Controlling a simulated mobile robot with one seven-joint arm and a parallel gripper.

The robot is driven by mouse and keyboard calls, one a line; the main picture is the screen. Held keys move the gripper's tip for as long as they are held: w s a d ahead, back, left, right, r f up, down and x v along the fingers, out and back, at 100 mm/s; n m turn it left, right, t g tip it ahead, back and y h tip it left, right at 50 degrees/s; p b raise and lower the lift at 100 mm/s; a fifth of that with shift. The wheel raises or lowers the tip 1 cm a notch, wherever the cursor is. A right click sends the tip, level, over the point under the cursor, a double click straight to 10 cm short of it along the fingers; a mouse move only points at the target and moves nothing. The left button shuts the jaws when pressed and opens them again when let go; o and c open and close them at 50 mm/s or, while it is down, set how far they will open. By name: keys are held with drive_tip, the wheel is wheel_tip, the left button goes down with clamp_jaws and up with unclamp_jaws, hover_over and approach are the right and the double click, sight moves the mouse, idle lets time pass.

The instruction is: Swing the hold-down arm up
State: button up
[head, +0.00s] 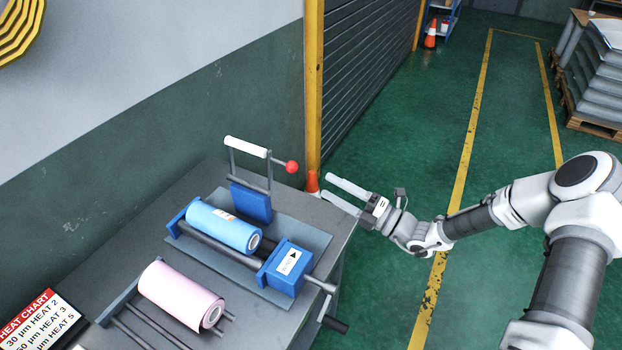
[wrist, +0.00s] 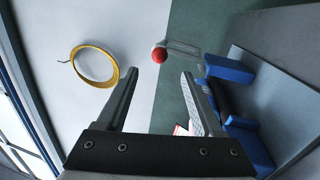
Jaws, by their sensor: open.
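The hold-down arm has a white roller (head: 246,146) on thin grey rods above an upright blue block (head: 251,201). It stands raised, with the roller apart from the blue film roll (head: 224,229) below. A red knob (head: 292,166) sticks out at its right side. My gripper (head: 328,186) is open and empty, to the right of the knob, its fingers pointing left towards the machine. In the wrist view the knob (wrist: 159,55) shows ahead, between and just beyond the fingertips (wrist: 160,73). I see no contact.
A blue gearbox (head: 287,267) with a crank stands at the bench's right end. A pink roll (head: 182,295) lies on a front stand beside a heat chart (head: 38,318). The green floor (head: 400,135) at right is open.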

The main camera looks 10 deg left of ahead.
drive_tip(key=v, duration=0.6)
drive_tip(key=shift+b, duration=0.3)
